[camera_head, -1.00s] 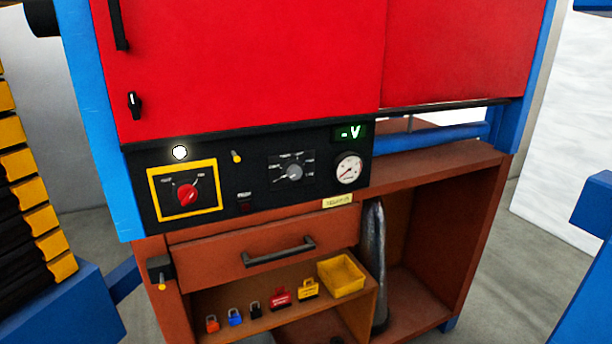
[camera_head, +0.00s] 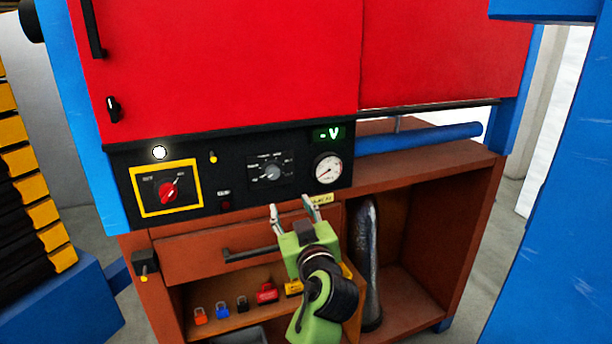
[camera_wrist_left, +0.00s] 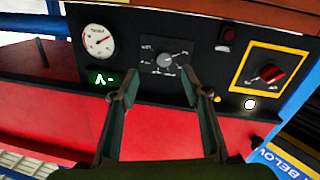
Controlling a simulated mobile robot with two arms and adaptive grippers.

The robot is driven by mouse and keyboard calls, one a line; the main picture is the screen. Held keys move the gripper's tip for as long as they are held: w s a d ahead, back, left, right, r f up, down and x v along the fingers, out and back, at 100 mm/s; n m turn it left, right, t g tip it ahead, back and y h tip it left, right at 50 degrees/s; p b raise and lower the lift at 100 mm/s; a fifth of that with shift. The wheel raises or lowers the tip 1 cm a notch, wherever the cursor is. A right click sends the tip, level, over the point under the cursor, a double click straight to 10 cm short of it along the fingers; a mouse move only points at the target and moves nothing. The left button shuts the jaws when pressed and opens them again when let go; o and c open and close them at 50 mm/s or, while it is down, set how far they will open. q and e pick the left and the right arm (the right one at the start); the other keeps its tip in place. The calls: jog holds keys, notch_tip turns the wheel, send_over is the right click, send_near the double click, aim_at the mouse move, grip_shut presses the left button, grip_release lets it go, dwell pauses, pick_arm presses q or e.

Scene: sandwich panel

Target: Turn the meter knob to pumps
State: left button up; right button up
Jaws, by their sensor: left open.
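The meter knob (camera_head: 273,173) is a small grey dial on a dark plate with printed labels around it, on the black control panel. Its pointer appears turned toward the left in the head view; the labels are too small to read. The knob also shows in the left wrist view (camera_wrist_left: 164,60), upside down, beyond and between the fingers. My left gripper (camera_head: 293,208) is open and empty, just below the knob and apart from it. The left wrist view shows its two spread fingers (camera_wrist_left: 160,92). My right gripper is not in view.
A round gauge (camera_head: 327,169) and a green display reading "-V" (camera_head: 328,134) are right of the knob. A red switch on a yellow-framed plate (camera_head: 168,191) is left. Below are a drawer handle (camera_head: 250,254) and a shelf with several small locks. Red doors (camera_head: 225,65) stand above.

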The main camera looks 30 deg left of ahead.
aim_at(274, 174)
pick_arm(q)
jog(key=shift+n+y, duration=0.3)
jog(key=shift+n, duration=0.1)
jog(key=p+x, duration=0.1)
jog(key=x, duration=0.3)
jog(key=r+p+x, duration=0.1)
jog(key=p+x, duration=0.1)
jog(key=x, duration=0.2)
jog(key=r+p+x, duration=0.1)
jog(key=p+x, duration=0.1)
jog(key=x, duration=0.2)
jog(key=shift+s+a, duration=0.2)
jog(key=shift+a, duration=0.3)
jog(key=shift+w+a+f, duration=0.15)
jog(key=shift+w+a, duration=0.25)
jog(key=c, duration=1.1)
